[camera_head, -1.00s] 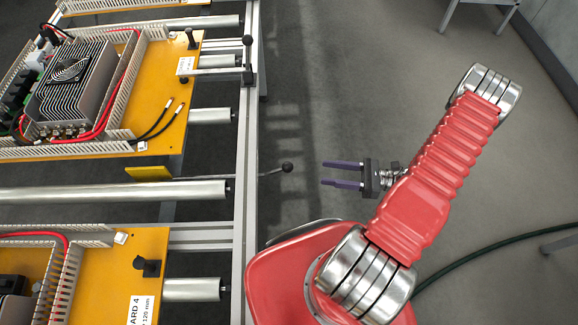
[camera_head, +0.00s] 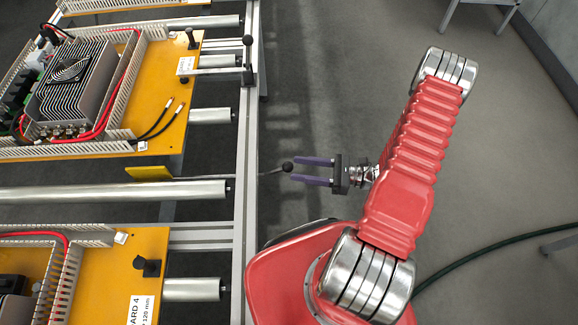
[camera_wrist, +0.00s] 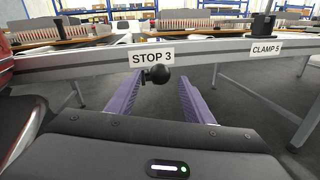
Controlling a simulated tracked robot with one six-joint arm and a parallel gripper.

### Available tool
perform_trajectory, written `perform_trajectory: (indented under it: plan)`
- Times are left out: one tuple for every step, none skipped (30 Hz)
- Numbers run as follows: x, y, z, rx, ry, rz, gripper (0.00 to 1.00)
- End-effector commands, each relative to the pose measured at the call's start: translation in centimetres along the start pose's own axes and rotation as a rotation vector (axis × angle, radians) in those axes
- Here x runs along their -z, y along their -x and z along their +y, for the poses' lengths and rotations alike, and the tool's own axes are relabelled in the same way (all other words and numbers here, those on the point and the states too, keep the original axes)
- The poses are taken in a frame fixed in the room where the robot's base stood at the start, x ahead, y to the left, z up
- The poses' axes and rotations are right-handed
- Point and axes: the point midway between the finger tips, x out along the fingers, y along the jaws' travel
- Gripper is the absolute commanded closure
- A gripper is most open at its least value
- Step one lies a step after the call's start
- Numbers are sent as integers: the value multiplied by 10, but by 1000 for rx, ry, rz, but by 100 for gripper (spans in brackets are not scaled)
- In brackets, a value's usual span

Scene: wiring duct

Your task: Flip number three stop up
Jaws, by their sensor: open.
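The number three stop is a lever with a black ball knob (camera_head: 287,167) that sticks out past the metal side rail of the roller frame. Its yellow plate (camera_head: 149,174) lies low between the two boards. In the wrist view the black knob (camera_wrist: 160,75) hangs just under the label STOP 3 (camera_wrist: 151,58), between and beyond the fingers. My gripper (camera_head: 298,171) is open, with its two purple fingers pointing at the rail. In the head view the fingertips are right by the knob. I cannot tell whether they touch it.
The metal side rail (camera_head: 244,210) runs along the frame, with an upright black-knobbed lever (camera_head: 247,62) farther up. A CLAMP 5 label (camera_wrist: 266,49) is right of STOP 3. Orange boards (camera_head: 150,105) lie on the rollers. The floor right of the rail is mostly open.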

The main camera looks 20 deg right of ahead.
Motion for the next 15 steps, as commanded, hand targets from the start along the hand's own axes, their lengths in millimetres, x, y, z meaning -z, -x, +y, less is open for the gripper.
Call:
perform_trajectory:
  plan:
    - [0,-7,1,-4,-1,0,53]
    - [0,-11,1,-4,-1,0,53]
    - [0,-15,1,-3,-1,1,53]
    - [0,-19,1,-3,-1,1,53]
    - [0,-22,1,-4,-1,1,53]
    - [0,-26,1,-3,-2,1,53]
    - [0,-30,1,-3,-2,1,53]
    - [0,-32,1,-3,-1,1,53]
    - [0,-36,1,-2,-1,1,53]
    - [0,-38,0,-2,-1,0,53]
    - [0,-40,0,-2,-1,1,53]
    - [0,-42,1,-2,0,1,53]
    - [0,-43,1,-2,0,1,53]
    - [0,-44,0,-1,0,1,53]
    - [0,-45,0,0,0,0,53]
